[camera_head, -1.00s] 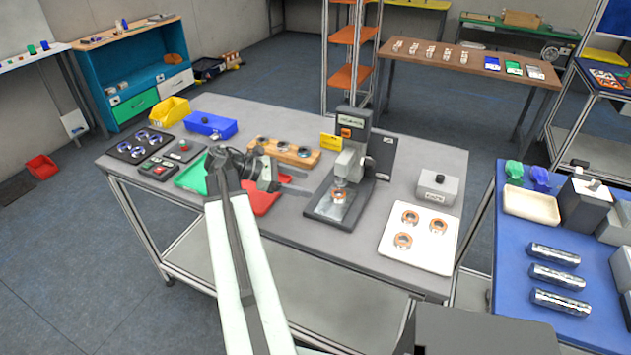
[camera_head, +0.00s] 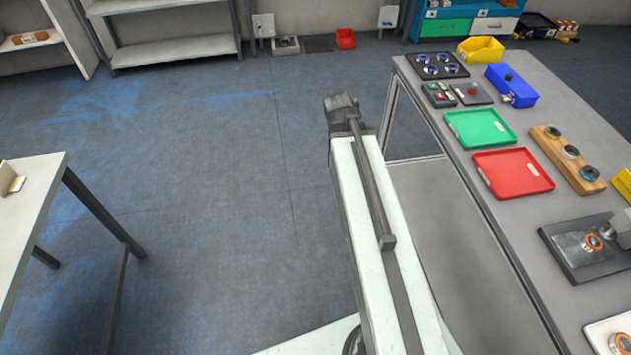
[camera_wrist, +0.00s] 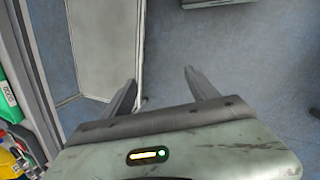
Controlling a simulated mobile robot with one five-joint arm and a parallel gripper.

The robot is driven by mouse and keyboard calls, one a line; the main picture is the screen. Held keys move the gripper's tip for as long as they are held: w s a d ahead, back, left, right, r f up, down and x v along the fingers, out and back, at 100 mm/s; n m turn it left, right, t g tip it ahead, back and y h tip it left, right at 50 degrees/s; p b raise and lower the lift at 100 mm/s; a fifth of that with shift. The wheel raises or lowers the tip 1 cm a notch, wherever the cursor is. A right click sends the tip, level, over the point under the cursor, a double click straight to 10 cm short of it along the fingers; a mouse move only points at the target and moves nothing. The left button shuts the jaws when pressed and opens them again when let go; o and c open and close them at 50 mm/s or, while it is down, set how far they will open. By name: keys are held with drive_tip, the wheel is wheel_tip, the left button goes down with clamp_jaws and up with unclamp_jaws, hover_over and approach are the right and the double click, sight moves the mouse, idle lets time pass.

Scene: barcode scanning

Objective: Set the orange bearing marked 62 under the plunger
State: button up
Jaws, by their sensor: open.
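An orange-ringed bearing (camera_head: 592,242) lies on the dark base (camera_head: 570,262) of the press at the right edge of the head view. The grey plunger head (camera_head: 622,228) is beside and above it, partly cut off by the frame. Another orange bearing (camera_head: 620,343) lies on a white tray (camera_head: 597,330) at the lower right corner. No number is readable on either. My gripper (camera_wrist: 160,90) is open and empty in the wrist view, with floor between and beyond its fingers. In the head view its fingers do not show behind my arm.
My arm's end is over open floor left of the bench. A white table (camera_head: 35,190) stands at the left.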

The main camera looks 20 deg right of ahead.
drive_tip(key=w+a+m+t+y, duration=0.1)
drive_tip(key=w+a+y, duration=0.1)
drive_tip(key=a, duration=1.7)
drive_tip(key=shift+w+a+f+y, duration=0.3)
drive_tip(key=shift+a+f+y, duration=0.15)
drive_tip(key=shift+y, duration=0.15)
drive_tip(key=shift+d, duration=0.1)
